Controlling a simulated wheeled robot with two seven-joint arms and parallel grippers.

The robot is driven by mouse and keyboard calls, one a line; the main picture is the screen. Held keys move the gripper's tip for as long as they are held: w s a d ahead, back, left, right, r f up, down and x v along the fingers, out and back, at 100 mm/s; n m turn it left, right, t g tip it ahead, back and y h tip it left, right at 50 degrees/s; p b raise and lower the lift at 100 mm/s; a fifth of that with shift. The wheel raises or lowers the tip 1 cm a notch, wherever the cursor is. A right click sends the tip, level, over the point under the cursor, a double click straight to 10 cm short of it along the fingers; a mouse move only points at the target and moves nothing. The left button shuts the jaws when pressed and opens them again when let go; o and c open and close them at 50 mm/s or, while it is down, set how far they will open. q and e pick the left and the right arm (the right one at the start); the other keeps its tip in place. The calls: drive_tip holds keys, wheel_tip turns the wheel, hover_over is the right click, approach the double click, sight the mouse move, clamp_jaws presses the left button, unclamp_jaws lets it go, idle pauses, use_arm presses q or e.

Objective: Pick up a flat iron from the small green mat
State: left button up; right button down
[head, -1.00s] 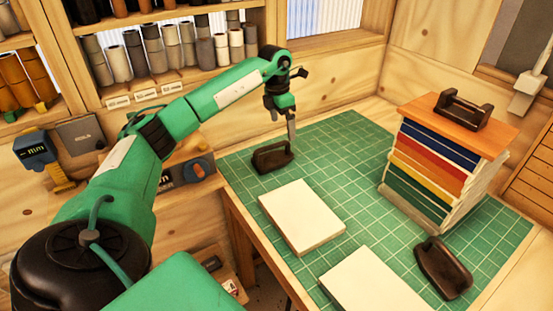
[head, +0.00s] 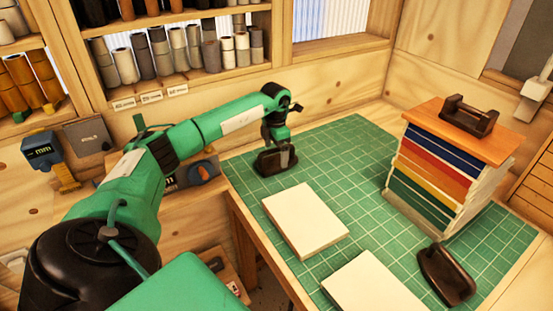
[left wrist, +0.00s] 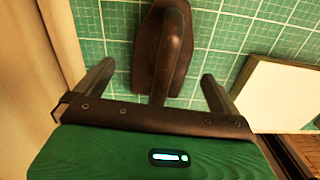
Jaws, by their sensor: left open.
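A dark brown flat iron (head: 266,165) stands on the green gridded mat (head: 340,165) near its far left corner. My left gripper (head: 284,158) is open right at this iron. In the left wrist view the iron's handle (left wrist: 176,40) lies ahead of and between the two spread fingers (left wrist: 155,85); I cannot tell whether they touch it. A second dark iron (head: 446,274) stands on the mat at the near right. My right gripper is not in view.
Two white blocks (head: 305,219) and (head: 372,284) lie on the mat's near left side. A stack of coloured layers with an orange-brown top (head: 440,165) stands at the right. Shelves with rolls (head: 165,50) are behind. The mat's middle is free.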

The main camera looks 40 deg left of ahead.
sight(276, 161)
use_arm(q)
wheel_tip(276, 161, down, 3)
drive_tip(key=shift+d+f+p, duration=0.1)
drive_tip(key=shift+f+p, duration=0.1)
drive_tip(key=shift+p, duration=0.4)
drive_tip(key=shift+f, duration=0.25)
drive_tip(key=c, duration=2)
drive_tip(key=shift+w+r, duration=0.15)
drive_tip(key=shift+c, duration=0.7)
drive_tip(key=shift+r, duration=0.1)
